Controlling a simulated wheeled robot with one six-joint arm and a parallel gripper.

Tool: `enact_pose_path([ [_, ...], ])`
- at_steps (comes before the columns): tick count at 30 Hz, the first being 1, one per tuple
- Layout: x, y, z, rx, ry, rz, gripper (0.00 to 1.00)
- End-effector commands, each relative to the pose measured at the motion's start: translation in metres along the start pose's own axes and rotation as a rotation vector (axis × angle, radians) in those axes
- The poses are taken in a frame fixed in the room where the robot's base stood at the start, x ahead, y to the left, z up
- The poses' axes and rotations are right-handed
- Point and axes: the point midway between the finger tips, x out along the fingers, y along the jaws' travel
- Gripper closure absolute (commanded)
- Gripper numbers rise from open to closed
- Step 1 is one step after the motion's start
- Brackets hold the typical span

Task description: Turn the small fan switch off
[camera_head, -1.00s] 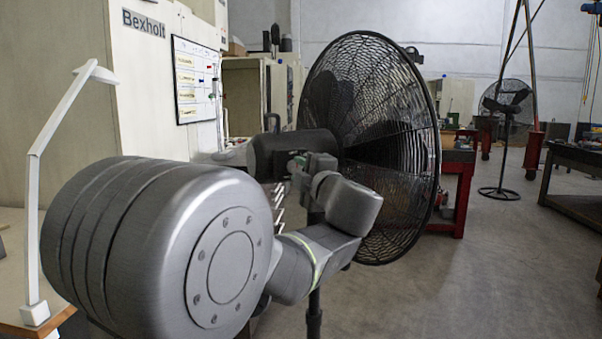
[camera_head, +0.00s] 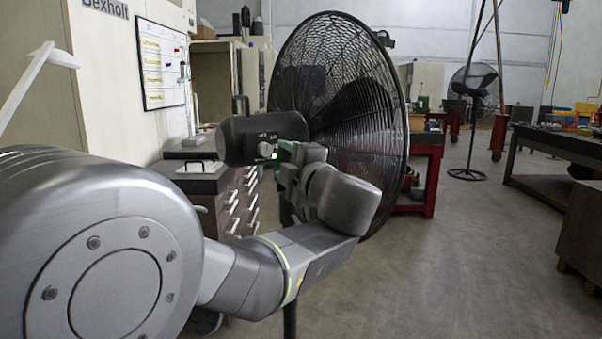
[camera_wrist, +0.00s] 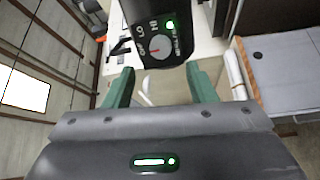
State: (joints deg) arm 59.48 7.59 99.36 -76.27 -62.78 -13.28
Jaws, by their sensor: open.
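My gripper (camera_head: 285,170) is close to the housing, just right of and below the knob in the head view. In the wrist view its green fingers (camera_wrist: 160,86) are open and empty, with the knob beyond their tips, apart from them.
A drawer cabinet (camera_head: 226,197) stands behind the fan's left side. A red-framed bench (camera_head: 418,165) is behind it to the right, and a second black fan (camera_head: 474,95) stands farther back.

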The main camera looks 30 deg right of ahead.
Motion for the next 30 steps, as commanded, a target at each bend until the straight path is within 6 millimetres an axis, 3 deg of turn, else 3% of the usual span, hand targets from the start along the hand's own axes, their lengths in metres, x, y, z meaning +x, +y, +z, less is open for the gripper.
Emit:
enact_pose_path([
  [6, -0.039, 0.0, 0.001, 0.001, -0.005, 0.001, 0.49],
  [12, -0.061, 0.0, 0.001, -0.001, -0.003, 0.001, 0.49],
  [30, -0.07, 0.0, 0.0, 0.001, 0.001, 0.0, 0.49],
])
